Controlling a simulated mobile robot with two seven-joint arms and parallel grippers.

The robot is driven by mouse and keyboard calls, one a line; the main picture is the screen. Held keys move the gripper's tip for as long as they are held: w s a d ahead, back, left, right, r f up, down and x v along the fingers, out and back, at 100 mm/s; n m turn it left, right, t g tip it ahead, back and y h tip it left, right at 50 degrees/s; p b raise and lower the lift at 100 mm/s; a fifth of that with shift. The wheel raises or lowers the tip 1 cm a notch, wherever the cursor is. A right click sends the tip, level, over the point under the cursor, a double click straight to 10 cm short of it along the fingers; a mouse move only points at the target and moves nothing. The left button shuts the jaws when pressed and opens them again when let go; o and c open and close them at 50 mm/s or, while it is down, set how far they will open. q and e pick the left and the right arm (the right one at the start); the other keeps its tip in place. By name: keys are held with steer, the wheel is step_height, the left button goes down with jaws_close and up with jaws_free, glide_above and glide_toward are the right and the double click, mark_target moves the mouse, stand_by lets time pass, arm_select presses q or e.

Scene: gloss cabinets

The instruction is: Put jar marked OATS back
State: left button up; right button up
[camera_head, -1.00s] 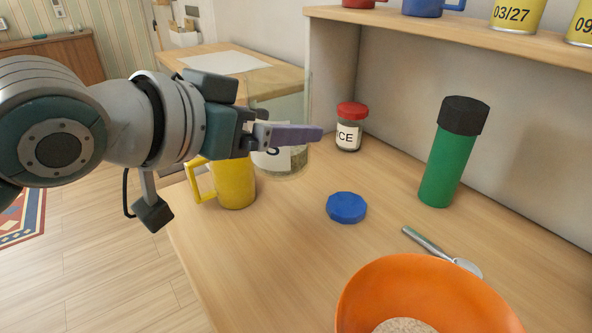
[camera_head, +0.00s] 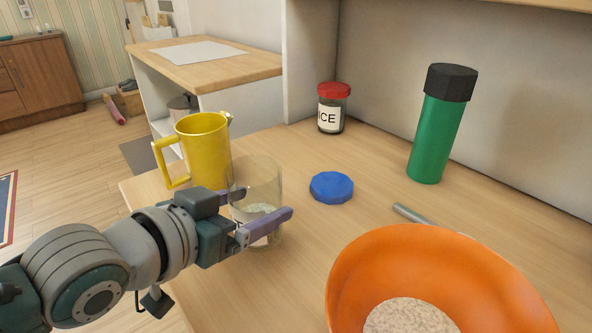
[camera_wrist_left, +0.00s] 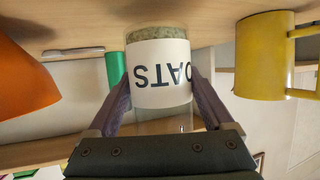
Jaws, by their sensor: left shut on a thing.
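The jar marked OATS (camera_head: 257,179) is clear glass, upright and without a lid, with a little pale oats low inside. My left gripper (camera_head: 262,226) is shut on it, one finger on each side. In the left wrist view the jar's white label (camera_wrist_left: 160,75) reads OATS upside down between the gripper's fingers (camera_wrist_left: 160,98). I cannot tell whether the jar's base touches the counter. A blue lid (camera_head: 331,187) lies flat on the counter to the right of the jar. My right gripper is not in view.
A yellow mug (camera_head: 204,150) stands close behind-left of the jar. An orange bowl (camera_head: 450,260) holding oats (camera_head: 408,316) is at the front right, a spoon (camera_head: 410,213) partly hidden behind it. A red-lidded jar (camera_head: 333,112) and a green bottle (camera_head: 436,135) stand at the back.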

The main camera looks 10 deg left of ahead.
arm_select(q)
steer(key=shift+f, duration=1.2)
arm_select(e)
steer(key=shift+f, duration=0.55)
arm_select(q)
steer(key=shift+f+b, duration=0.15)
steer(key=shift+b, duration=0.25)
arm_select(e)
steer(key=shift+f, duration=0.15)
arm_select(q)
steer(key=o, duration=1.4)
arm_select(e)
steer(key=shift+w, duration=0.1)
